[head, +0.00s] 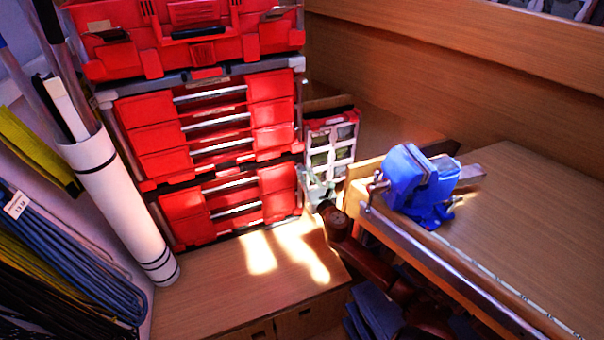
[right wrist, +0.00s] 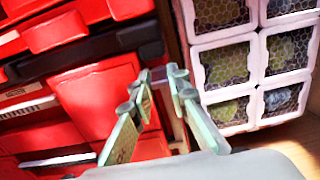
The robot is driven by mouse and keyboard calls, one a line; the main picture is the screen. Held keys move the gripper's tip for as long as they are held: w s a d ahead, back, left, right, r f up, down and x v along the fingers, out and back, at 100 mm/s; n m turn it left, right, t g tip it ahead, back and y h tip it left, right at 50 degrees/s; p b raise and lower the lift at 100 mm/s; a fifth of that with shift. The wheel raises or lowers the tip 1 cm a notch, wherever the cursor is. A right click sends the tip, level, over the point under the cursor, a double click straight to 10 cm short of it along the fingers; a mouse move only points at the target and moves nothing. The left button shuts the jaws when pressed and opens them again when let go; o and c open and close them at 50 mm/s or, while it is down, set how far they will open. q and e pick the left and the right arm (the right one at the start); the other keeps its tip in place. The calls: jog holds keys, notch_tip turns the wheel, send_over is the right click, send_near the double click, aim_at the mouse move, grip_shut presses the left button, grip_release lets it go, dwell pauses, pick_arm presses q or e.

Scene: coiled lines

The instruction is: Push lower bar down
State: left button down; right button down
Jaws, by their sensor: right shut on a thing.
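A red tool chest (head: 215,140) of stacked drawer units with grey trim stands on the low wooden surface. The lower bar (right wrist: 159,75) is a thin grey upright at the chest's right edge, mostly hidden by my fingers. My right gripper (head: 304,174) reaches the right edge of the lower drawer unit. In the right wrist view its pale green fingers (right wrist: 160,80) are close together, shut on the lower bar. The bar's full length and tilt cannot be told. My left gripper is out of the head view.
A case with clear windows (head: 331,145) stands just right of my right gripper. A blue vise (head: 415,185) sits on the workbench (head: 540,200). A white tube (head: 110,195) and coiled lines (head: 60,255) are at left. The low wooden surface (head: 205,285) before the chest is clear.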

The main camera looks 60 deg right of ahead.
jog(key=shift+a+f, duration=0.15)
jog(key=shift+f, duration=0.2)
jog(key=c, duration=2.1)
grip_release()
jog(key=shift+o, duration=1.3)
jog(key=shift+r, duration=0.1)
jog(key=v, duration=1.1)
jog(key=shift+s+a, duration=0.2)
jog(key=shift+s, duration=0.1)
